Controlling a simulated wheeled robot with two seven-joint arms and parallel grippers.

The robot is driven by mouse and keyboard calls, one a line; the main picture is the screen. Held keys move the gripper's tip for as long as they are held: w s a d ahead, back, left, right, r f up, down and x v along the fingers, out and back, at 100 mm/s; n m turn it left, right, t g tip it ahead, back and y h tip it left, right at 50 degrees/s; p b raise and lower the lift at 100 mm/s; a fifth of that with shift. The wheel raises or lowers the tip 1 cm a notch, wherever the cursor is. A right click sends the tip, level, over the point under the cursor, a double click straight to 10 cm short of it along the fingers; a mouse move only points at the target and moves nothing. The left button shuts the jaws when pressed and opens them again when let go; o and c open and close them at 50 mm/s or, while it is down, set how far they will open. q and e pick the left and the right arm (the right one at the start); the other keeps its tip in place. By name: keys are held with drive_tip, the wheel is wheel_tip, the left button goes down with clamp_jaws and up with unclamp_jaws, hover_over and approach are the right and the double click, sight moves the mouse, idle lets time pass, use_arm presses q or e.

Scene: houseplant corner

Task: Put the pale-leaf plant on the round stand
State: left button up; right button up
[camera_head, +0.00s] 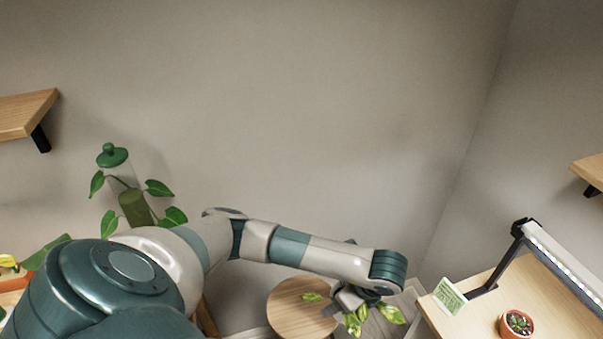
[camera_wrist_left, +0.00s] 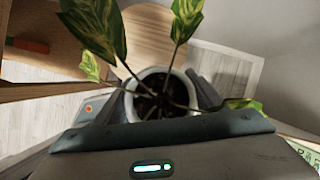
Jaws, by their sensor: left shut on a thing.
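The pale-leaf plant (camera_head: 389,314) has green leaves with yellow-cream patches. In the left wrist view its white pot (camera_wrist_left: 151,79) sits between the fingers, with soil and stems showing from above. My left gripper (camera_head: 350,298) is shut on this pot. The round stand (camera_head: 292,312), a pale wooden disc, is just left of the plant in the head view, partly behind my gripper and a leaf. The stand top also shows beyond the pot in the left wrist view (camera_wrist_left: 151,40). The pot's base is hidden, so its height over the stand cannot be told. My right gripper is out of view.
At the right, a wooden table (camera_head: 555,318) carries a lamp (camera_head: 562,262), a small potted cactus (camera_head: 517,323) and a green-white card (camera_head: 449,296). A wall shelf (camera_head: 25,112) is at upper left.

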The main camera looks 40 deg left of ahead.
sight(294, 302)
use_arm(q)
drive_tip(key=n, duration=0.1)
drive_tip(key=n+g, duration=0.1)
drive_tip(key=n, duration=0.1)
drive_tip(key=a+n, duration=0.1)
drive_tip(key=shift+s+r+n+g+p, duration=0.1)
drive_tip(key=shift+r+n+g+p, duration=0.2)
drive_tip(key=shift+r+g+p, duration=0.1)
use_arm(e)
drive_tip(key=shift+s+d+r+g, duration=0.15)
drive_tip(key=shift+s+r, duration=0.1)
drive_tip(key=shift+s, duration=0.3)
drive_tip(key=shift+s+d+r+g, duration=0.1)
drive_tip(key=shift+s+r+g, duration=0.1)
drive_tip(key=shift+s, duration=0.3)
